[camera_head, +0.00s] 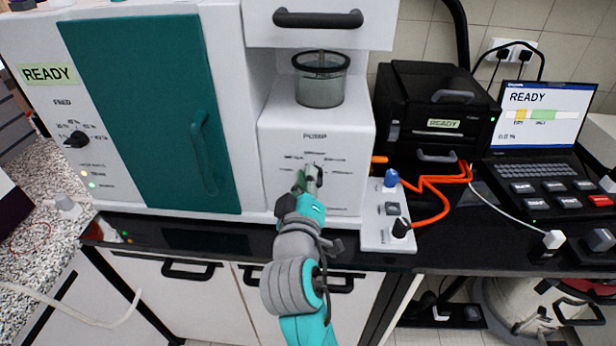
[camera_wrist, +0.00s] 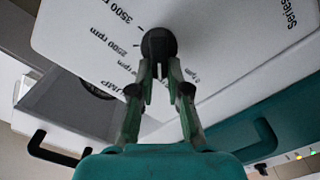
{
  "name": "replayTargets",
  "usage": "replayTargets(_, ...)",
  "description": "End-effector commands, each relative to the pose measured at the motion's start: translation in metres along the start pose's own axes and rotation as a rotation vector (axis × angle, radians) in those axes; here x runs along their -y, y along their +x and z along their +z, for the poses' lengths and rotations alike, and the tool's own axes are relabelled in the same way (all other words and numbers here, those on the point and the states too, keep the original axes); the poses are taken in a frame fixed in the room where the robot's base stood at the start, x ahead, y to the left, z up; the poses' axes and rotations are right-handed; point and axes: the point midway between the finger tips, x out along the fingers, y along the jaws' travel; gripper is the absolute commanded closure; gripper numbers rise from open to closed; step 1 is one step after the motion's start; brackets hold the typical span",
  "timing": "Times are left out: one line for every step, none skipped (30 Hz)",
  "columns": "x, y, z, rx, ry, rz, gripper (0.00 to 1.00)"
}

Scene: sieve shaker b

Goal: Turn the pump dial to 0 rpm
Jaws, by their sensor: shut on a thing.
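The pump dial (camera_wrist: 158,43) is a round black knob on the white front of the pump unit. In the head view my gripper (camera_head: 309,181) reaches the pump panel (camera_head: 285,140) from below and covers much of the dial. Which mark the dial points to cannot be told.
A clear beaker-like vessel (camera_head: 320,90) stands on top of the pump unit. Left is a teal door (camera_head: 140,110) with a handle. Right are a small switch panel (camera_head: 388,240), orange cables (camera_head: 430,200), a black box (camera_head: 430,110) and a laptop (camera_head: 545,110) reading READY.

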Motion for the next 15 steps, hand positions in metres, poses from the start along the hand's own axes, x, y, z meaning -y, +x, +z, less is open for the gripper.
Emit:
replayTargets(0.0009,0.002,0.0012,0.003,-0.045,0.001,1.0)
replayTargets(0.0014,0.002,0.0012,0.003,-0.074,0.001,1.0)
replayTargets(0.002,0.002,0.0013,0.003,-0.112,0.001,1.0)
replayTargets(0.0024,0.002,0.0013,0.003,-0.14,0.001,1.0)
replayTargets(0.0029,0.002,0.0014,0.003,-0.169,0.001,1.0)
replayTargets(0.0035,0.002,0.0015,0.003,-0.207,0.002,1.0)
replayTargets(0.0039,0.0019,0.0016,0.003,-0.236,0.002,1.0)
replayTargets(0.0043,0.0019,0.0017,0.003,-0.265,0.002,1.0)
replayTargets(0.0049,0.002,0.0019,0.003,-0.302,0.002,1.0)
replayTargets(0.0053,0.002,0.0021,0.003,-0.33,0.002,1.0)
replayTargets(0.0057,0.002,0.0022,0.003,-0.358,0.002,1.0)
replayTargets(0.0063,0.002,0.0025,0.003,-0.394,0.002,1.0)
replayTargets(0.0067,0.002,0.0027,0.003,-0.421,0.002,1.0)
replayTargets(0.007,0.002,0.0028,0.003,-0.446,0.003,1.0)
replayTargets(0.0075,0.002,0.0031,0.003,-0.48,0.003,1.0)
